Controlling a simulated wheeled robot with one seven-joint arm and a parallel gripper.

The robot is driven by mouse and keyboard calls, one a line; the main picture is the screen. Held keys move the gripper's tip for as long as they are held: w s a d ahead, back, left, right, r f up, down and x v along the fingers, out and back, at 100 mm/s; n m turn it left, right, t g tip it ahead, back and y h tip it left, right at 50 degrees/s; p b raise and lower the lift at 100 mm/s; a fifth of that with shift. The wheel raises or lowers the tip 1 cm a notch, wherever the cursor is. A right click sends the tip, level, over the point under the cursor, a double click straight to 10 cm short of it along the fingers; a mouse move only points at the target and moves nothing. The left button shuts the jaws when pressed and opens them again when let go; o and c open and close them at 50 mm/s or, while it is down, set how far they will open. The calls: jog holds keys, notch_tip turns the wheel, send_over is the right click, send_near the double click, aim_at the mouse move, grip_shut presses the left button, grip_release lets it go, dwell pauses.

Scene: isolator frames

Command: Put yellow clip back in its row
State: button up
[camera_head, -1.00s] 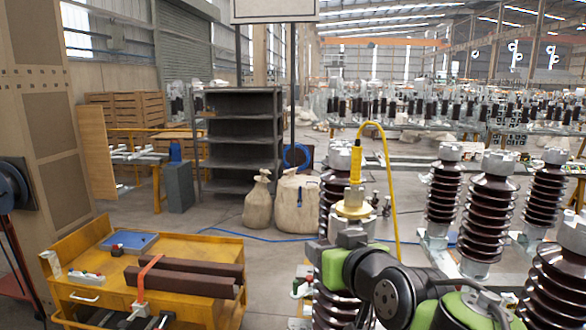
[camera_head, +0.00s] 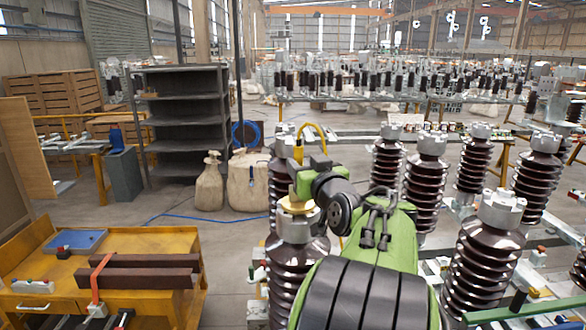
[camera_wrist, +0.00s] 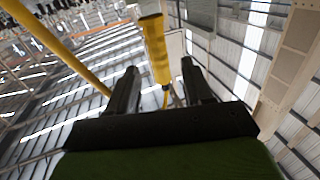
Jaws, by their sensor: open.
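The yellow clip (camera_wrist: 155,48) is an upright yellow bar in the wrist view, between and beyond my gripper's two dark fingers. My gripper (camera_wrist: 160,68) is open, with a gap visible on each side of the clip. In the head view the clip (camera_head: 298,152) shows as a small yellow piece above a brown ribbed insulator (camera_head: 283,280), with my green gripper body beside it. A yellow cable (camera_head: 318,133) curves from its top and runs behind my arm. The fingertips are hidden in the head view.
Several brown insulators with grey caps stand to the right, one close to my arm (camera_head: 497,245). An orange cart (camera_head: 165,240) with brown bars stands at the lower left. Two sacks (camera_head: 210,187) and a dark shelf (camera_head: 185,110) stand behind.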

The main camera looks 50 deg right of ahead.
aim_at(300, 160)
jog(key=p+x, duration=0.1)
jog(key=x, duration=0.4)
jog(key=shift+s+p, duration=0.1)
jog(key=shift+p, duration=0.3)
jog(key=shift+s+a, duration=0.15)
jog(key=shift+s, duration=0.05)
jog(key=shift+c, duration=1.8)
grip_shut()
notch_tip(300, 160, up, 10)
jog(key=shift+r+p, duration=0.1)
jog(key=shift+p, duration=0.2)
jog(key=shift+w, duration=0.1)
